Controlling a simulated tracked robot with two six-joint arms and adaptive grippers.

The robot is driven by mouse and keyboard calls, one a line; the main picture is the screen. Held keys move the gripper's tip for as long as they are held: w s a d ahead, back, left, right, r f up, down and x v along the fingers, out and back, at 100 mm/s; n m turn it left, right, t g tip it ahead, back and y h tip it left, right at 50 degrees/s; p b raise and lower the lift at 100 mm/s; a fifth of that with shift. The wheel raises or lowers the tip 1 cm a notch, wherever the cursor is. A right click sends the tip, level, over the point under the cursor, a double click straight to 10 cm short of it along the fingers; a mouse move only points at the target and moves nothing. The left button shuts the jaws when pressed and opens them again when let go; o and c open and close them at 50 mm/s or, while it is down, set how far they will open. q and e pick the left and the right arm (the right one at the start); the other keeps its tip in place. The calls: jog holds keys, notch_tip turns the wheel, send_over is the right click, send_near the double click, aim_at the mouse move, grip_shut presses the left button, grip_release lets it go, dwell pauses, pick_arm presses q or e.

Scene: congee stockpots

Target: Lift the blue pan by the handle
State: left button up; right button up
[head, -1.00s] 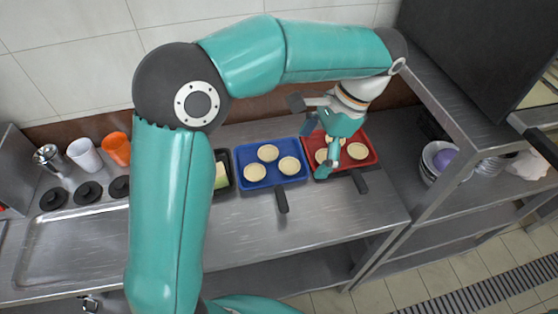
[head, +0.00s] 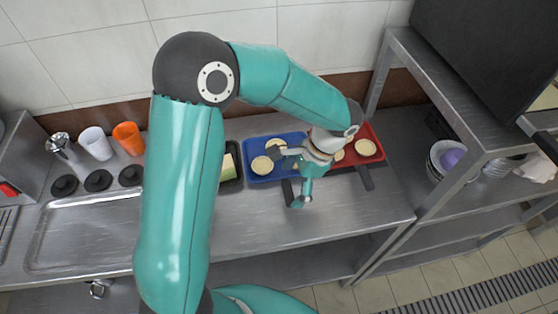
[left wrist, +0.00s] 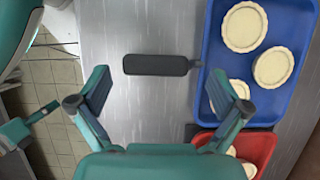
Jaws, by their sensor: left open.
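The blue pan (head: 255,150) lies flat on the steel counter with several pale tart shells in it. It also shows in the left wrist view (left wrist: 222,62). Its dark handle (head: 287,188) points towards the counter's front edge; in the left wrist view the handle (left wrist: 156,65) lies across the middle, pointing left. My left gripper (head: 287,178) is open and empty above the handle side of the pan, partly covering pan and handle in the head view. In the left wrist view its fingertips (left wrist: 170,98) are spread wide, with the handle ahead between them, apart from both.
A red pan (head: 373,133) with tarts stands close on the right, its handle (head: 365,178) also forward. A dark tray (head: 232,176) is close on the left. A steel shelf (head: 435,75) rises at the right. The counter in front (head: 270,222) is clear.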

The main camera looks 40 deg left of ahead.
pick_arm(q)
jog(key=shift+x, duration=0.75)
jog(key=c, duration=1.6)
jog(key=shift+r, duration=0.2)
jog(key=shift+c, duration=0.3)
